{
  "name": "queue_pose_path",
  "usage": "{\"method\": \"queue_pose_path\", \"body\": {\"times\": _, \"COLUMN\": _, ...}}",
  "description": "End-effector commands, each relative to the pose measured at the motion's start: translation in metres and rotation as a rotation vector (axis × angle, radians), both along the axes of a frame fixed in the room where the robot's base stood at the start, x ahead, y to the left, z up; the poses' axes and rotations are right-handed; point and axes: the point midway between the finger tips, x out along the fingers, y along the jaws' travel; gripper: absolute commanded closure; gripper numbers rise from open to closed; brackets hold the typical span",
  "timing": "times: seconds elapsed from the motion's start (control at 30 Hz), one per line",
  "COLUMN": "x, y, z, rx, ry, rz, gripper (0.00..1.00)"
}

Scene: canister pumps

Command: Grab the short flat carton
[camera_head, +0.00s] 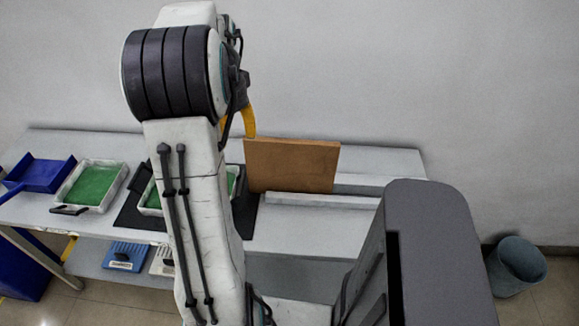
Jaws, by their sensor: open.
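A brown, flat, box-like piece (292,165) stands upright at the back of the grey table, right of my arm; it looks like cardboard and is the only carton-like thing in view. My arm rises in front of the table and hides part of it. Only a small yellow part of my gripper (250,121) shows past the arm, just above the carton's upper left corner. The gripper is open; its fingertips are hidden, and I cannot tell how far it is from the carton.
Left on the table are a blue dustpan-like tray (42,174) and a green-filled tray (91,186). Another green tray on a black mat (133,213) is partly behind my arm. A pale ledge (335,201) lies before the carton. A grey bin (516,266) stands at right.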

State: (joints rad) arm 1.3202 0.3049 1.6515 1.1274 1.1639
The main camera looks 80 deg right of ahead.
Motion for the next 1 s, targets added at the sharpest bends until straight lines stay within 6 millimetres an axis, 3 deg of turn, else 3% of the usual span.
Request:
{"method": "queue_pose_path", "body": {"times": 0.03, "x": -0.023, "y": -0.015, "z": -0.004, "rx": 0.013, "ry": 0.000, "rz": -0.106, "gripper": 0.43}}
{"method": "queue_pose_path", "body": {"times": 0.2, "x": -0.080, "y": -0.043, "z": -0.016, "rx": 0.039, "ry": -0.001, "rz": -0.377, "gripper": 0.43}}
{"method": "queue_pose_path", "body": {"times": 0.4, "x": -0.118, "y": -0.055, "z": -0.026, "rx": 0.056, "ry": -0.002, "rz": -0.546, "gripper": 0.43}}
{"method": "queue_pose_path", "body": {"times": 0.6, "x": -0.128, "y": -0.058, "z": -0.040, "rx": 0.062, "ry": -0.002, "rz": -0.590, "gripper": 0.43}}
{"method": "queue_pose_path", "body": {"times": 1.0, "x": -0.126, "y": -0.056, "z": -0.078, "rx": 0.064, "ry": -0.001, "rz": -0.587, "gripper": 0.43}}
